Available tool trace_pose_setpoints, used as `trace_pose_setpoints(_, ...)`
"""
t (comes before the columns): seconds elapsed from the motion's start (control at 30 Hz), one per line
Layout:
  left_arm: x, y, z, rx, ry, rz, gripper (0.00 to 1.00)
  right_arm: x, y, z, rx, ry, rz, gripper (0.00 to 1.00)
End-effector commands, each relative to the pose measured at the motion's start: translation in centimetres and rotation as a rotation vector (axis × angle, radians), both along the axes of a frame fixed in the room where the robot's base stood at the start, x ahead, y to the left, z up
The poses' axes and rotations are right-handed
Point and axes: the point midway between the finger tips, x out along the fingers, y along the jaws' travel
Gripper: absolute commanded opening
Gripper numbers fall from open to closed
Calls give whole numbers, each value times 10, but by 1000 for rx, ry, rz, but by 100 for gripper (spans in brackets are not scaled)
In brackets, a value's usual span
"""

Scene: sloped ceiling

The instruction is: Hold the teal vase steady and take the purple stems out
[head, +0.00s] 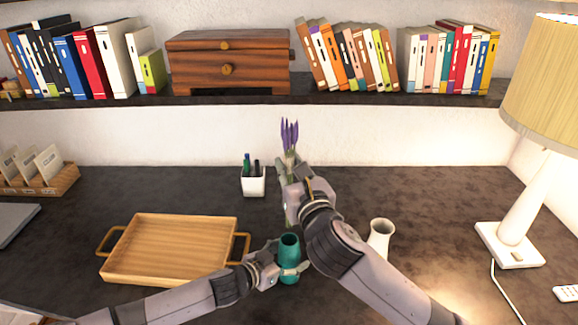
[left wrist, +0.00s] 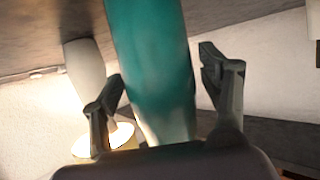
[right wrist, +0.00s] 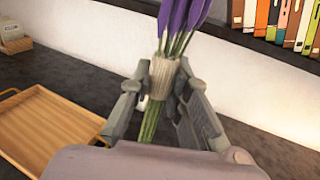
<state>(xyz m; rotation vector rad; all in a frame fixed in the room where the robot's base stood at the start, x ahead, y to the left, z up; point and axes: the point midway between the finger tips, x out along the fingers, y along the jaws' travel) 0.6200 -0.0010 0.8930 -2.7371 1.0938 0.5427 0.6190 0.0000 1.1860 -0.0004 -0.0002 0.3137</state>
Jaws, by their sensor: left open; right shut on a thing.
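The teal vase (head: 289,258) stands upright on the dark desk. My left gripper (head: 285,272) is open with its fingers on either side of the vase; in the left wrist view the vase (left wrist: 150,65) passes between the two open fingers (left wrist: 160,100), with gaps showing beside it. The purple stems (head: 289,138) are above and behind the vase, clear of it. My right gripper (head: 289,180) is shut on them. In the right wrist view its fingers (right wrist: 160,95) close on the pale wrap around the purple stems (right wrist: 180,25), green stalks below.
A wooden tray (head: 120,274) lies to the left. A white pen cup (head: 253,182) stands behind, and a cream vase (head: 380,236) stands right of my right arm. A lamp (head: 520,215) is at the far right. A bookshelf (head: 300,98) runs above the desk.

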Motion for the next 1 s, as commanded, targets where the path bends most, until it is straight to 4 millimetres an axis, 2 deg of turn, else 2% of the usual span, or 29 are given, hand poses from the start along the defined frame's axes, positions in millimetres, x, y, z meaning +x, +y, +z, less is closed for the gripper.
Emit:
trace_pose_setpoints(0.47, -5, 6, 2, 0, 1, 1, 74, 0, 0, 0, 0, 0, 0, 0)
trace_pose_setpoints(1.0, -69, 67, 37, 2, 3, 1, 74, 0, 0, 0, 0, 0, 0, 0)
